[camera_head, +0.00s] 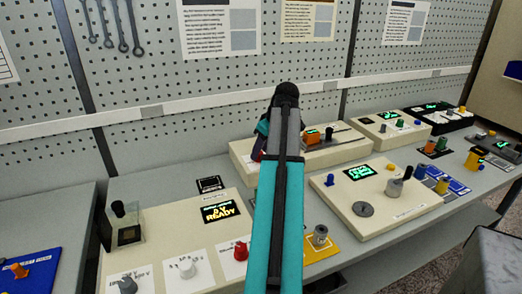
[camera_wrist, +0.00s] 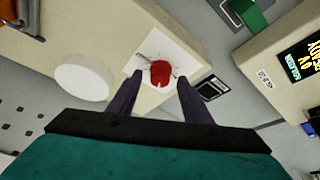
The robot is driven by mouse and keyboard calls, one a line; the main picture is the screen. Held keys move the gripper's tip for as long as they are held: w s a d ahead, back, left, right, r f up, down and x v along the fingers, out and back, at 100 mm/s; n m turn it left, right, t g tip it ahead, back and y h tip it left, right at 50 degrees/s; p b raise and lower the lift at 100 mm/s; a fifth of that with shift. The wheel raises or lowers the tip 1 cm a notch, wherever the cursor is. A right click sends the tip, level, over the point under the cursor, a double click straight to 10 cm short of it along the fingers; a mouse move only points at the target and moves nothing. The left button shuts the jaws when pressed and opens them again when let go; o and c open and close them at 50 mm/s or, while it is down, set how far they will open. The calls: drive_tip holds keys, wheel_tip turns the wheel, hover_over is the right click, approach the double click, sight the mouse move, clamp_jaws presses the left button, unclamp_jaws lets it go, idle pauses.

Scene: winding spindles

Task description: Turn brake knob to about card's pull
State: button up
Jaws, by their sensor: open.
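A red knob (camera_wrist: 160,74), likely the brake knob, stands on a white dial plate (camera_wrist: 178,52) on a beige box (camera_wrist: 110,22) in the wrist view. My gripper (camera_wrist: 160,77) is open, with its two dark fingertips on either side of the red knob. I cannot tell whether they touch it. In the head view the red knob (camera_head: 258,155) barely shows beside my teal arm, which hides most of my gripper and part of the box (camera_head: 240,150). A small dark-framed card (camera_head: 209,184) lies on the bench next to the box; its writing is too small to read.
A white round disc (camera_wrist: 82,77) stands on the same box, left of the knob in the wrist view. A panel with a grey disc (camera_head: 363,209) stands to the right.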

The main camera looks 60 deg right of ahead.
drive_tip(key=shift+w+f, duration=0.1)
drive_tip(key=shift+f, duration=0.25)
drive_tip(key=c, duration=1)
drive_tip(key=shift+c, duration=0.2)
drive_tip(key=shift+r+m+p, duration=0.1)
drive_tip(key=shift+m+p, duration=0.2)
drive_tip(key=shift+m, duration=0.1)
drive_tip(key=shift+a+m+h+p, duration=0.15)
drive_tip(key=shift+m+h+p, duration=0.55)
drive_tip(key=shift+m, duration=0.5)
drive_tip(key=shift+w+m+g+h+p, duration=0.1)
drive_tip(key=shift+m+g+h+p, duration=0.25)
drive_tip(key=shift+m, duration=0.55)
drive_tip(key=shift+m+g+h+p, duration=0.2)
drive_tip(key=shift+m+p, duration=0.25)
drive_tip(key=shift+m, duration=0.45)
